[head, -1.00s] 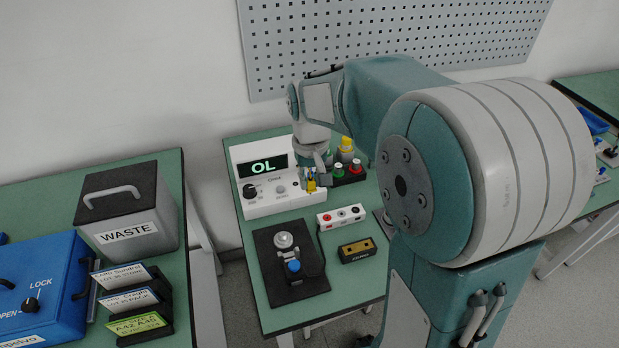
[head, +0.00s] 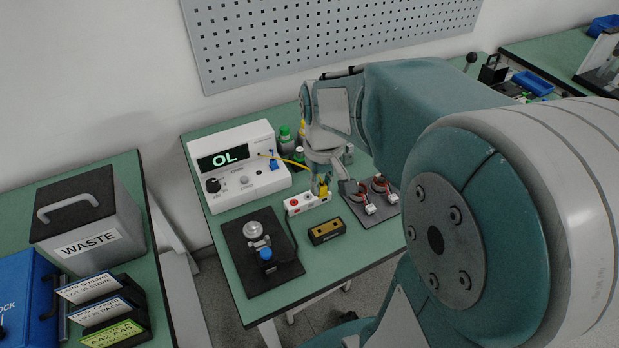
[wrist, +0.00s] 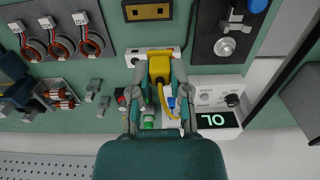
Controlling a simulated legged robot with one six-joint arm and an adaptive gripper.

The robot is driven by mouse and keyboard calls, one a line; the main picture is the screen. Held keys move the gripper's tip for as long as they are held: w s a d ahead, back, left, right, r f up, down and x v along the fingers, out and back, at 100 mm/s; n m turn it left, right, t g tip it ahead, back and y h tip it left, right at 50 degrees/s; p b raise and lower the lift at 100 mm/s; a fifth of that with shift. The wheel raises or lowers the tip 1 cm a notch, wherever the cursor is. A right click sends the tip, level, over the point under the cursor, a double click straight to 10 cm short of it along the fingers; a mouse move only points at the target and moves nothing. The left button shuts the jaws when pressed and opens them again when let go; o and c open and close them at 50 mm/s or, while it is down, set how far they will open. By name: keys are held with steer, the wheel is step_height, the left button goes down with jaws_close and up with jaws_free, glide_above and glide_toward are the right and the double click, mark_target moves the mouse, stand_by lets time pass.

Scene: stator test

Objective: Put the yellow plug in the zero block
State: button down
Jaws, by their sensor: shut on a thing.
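The yellow plug (head: 324,191) is held in my gripper (head: 322,186), over the right end of the white socket strip. In the wrist view the plug (wrist: 160,63) sits between the two fingers of my gripper (wrist: 159,75), its yellow cable curving back toward the meter. Whether the plug touches the strip cannot be told. A black block with a brass top and two holes (head: 326,231) looks like the zero block; its lettering is too small to read. It stands empty, in front of the plug, and shows at the top of the wrist view (wrist: 147,12).
The white socket strip (head: 294,205) lies just behind the brass-topped block. The meter reading OL (head: 238,190) stands left. A black fixture plate with a blue knob (head: 262,275) is left of the block; copper-wound parts (head: 380,183) lie right. Bench before the block is clear.

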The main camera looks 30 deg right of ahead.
steer(key=shift+f, duration=6.1)
steer(key=shift+f, duration=1.05)
steer(key=c, duration=0.5)
jaws_free()
step_height(320, 180, up, 12)
steer(key=shift+w+f, duration=0.1)
